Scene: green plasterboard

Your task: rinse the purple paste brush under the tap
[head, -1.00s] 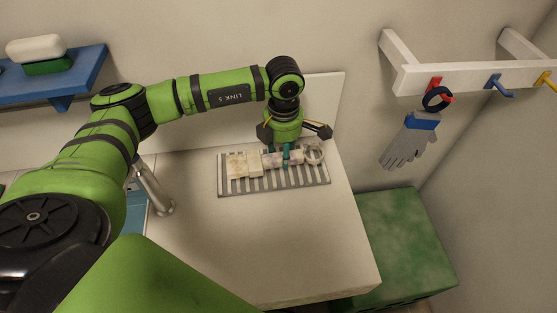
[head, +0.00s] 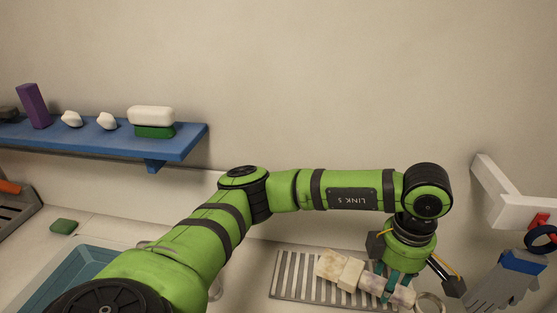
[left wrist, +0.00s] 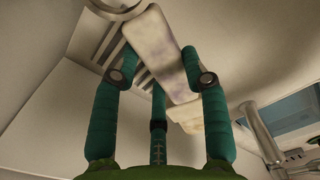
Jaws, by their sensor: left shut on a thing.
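My left gripper (head: 396,284) is shut on a pale, stained brush with a faint purple tint (head: 350,274). The brush slants over a slatted rack (head: 295,272) on the counter, its cream end toward the left and a ring at the right end. I cannot tell whether it touches the rack. In the left wrist view the teal fingers (left wrist: 160,85) close on the brush (left wrist: 163,50). The metal tap (left wrist: 258,128) stands at the right there; my arm hides most of it in the head view. The blue sink (head: 50,278) is at lower left. My right gripper is not in view.
A blue shelf (head: 175,146) on the wall holds a purple block (head: 33,106), white lumps and a white-and-green brush (head: 151,121). A green sponge (head: 63,226) lies behind the sink. A white hook rail (head: 510,195) with a grey glove (head: 505,285) is at right.

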